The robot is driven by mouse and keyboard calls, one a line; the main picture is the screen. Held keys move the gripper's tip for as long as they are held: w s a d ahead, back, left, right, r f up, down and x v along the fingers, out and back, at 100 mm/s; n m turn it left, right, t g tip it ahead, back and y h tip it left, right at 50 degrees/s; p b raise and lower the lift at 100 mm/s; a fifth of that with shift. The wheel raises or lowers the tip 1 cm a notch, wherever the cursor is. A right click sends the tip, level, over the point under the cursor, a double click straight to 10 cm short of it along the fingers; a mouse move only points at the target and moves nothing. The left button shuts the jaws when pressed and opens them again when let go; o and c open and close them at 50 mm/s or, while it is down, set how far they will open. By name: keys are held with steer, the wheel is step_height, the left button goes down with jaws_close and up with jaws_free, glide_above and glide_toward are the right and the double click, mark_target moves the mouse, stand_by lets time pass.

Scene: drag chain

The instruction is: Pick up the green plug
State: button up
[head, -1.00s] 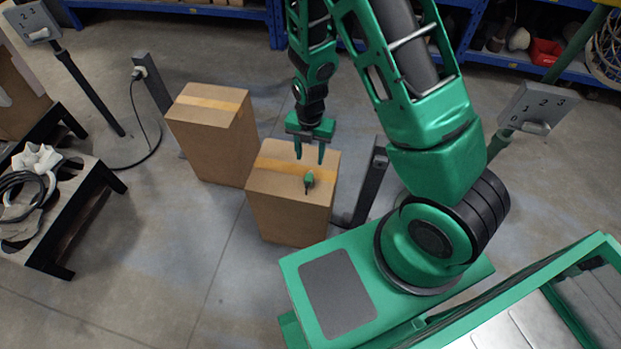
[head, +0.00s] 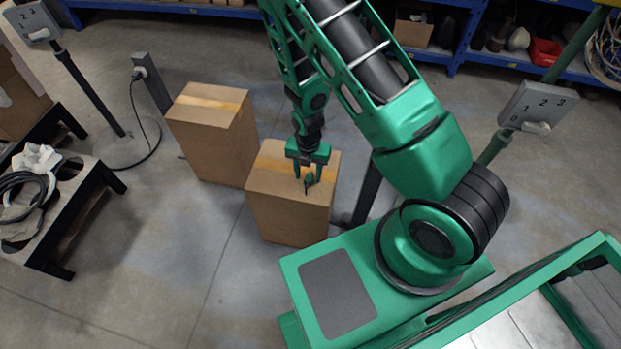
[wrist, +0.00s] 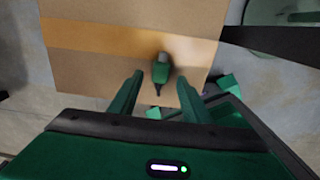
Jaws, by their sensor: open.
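The green plug (head: 309,179) rests on top of the nearer cardboard box (head: 285,215). In the wrist view the plug (wrist: 160,72) has a green body, a greyish far end and a dark tip pointing toward my gripper. My gripper (head: 307,178) is open, with its fingers pointing down over the box top. In the wrist view my gripper (wrist: 158,80) has one finger on each side of the plug, with a gap on both sides. I cannot tell how far the fingertips are above the box top.
A second cardboard box (head: 208,135) stands to the left behind. A dark post (head: 367,190) stands close to the right of the nearer box. A black-legged table (head: 70,215) with cables is at the left. Blue shelves (head: 470,45) line the back. Floor is clear in front left.

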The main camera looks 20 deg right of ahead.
steer(key=shift+f, duration=1.15)
jaws_close()
steer(key=shift+r, duration=0.2)
